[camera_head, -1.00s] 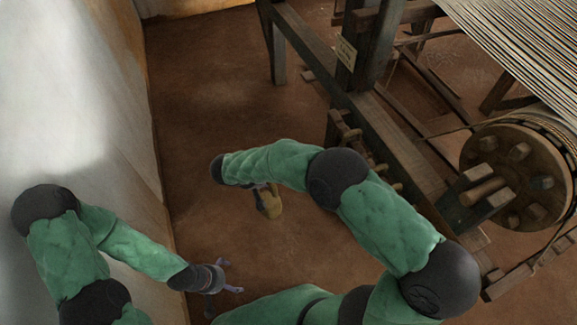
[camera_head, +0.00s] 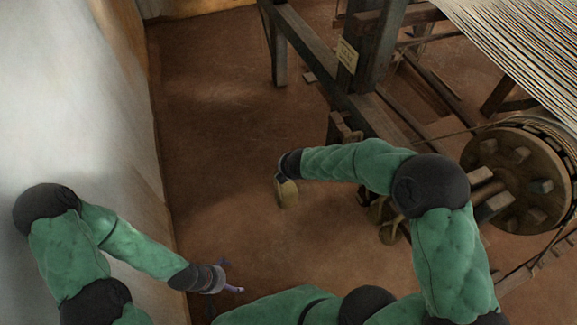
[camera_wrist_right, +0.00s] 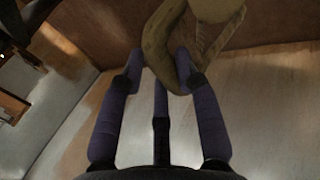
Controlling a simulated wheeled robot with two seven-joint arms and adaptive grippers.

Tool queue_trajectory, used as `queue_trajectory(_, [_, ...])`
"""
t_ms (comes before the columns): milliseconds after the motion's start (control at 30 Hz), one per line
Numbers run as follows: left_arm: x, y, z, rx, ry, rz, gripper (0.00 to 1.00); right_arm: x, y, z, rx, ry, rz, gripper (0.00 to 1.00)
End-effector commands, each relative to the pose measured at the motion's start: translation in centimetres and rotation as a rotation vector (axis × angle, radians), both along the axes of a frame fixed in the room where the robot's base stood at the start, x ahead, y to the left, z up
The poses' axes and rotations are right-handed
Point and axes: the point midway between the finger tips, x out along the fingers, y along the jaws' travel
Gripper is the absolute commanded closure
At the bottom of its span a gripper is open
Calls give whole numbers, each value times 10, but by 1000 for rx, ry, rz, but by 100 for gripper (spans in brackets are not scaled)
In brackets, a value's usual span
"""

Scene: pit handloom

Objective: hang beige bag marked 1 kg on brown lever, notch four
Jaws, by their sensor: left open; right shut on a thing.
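The beige bag (camera_head: 286,194) hangs below the end of my right arm, over bare floor and left of the loom frame. My right gripper (camera_wrist_right: 160,64) is shut on the bag's looped top. In the right wrist view the bag (camera_wrist_right: 215,8) shows at the top, with its loop (camera_wrist_right: 158,38) at the fingertips. The 1 kg mark is not readable. My left gripper (camera_head: 230,284) is open and empty, low over the floor near the wall. A brown wooden part (camera_head: 338,128) shows beside the loom beam, largely hidden by my right forearm; I cannot make out notches.
The loom's dark beam (camera_head: 375,113) and labelled post (camera_head: 370,45) stand right of the bag. A wooden wheel (camera_head: 512,178) is at the right. Yellowish-brown objects (camera_head: 389,232) show below my right arm. A pale wall (camera_head: 90,100) bounds the left; the floor between is clear.

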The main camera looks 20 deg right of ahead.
Motion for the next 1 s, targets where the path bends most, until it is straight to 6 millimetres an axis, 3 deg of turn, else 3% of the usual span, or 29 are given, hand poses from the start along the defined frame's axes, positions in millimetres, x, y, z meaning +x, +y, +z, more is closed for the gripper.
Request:
queue_trajectory(367, [0,0,0,0,0,0,0,-1,1,6,0,-7,76,100])
queue_trajectory(1000, [0,0,-3,0,0,0,0,-2,41,6,1,-7,74,100])
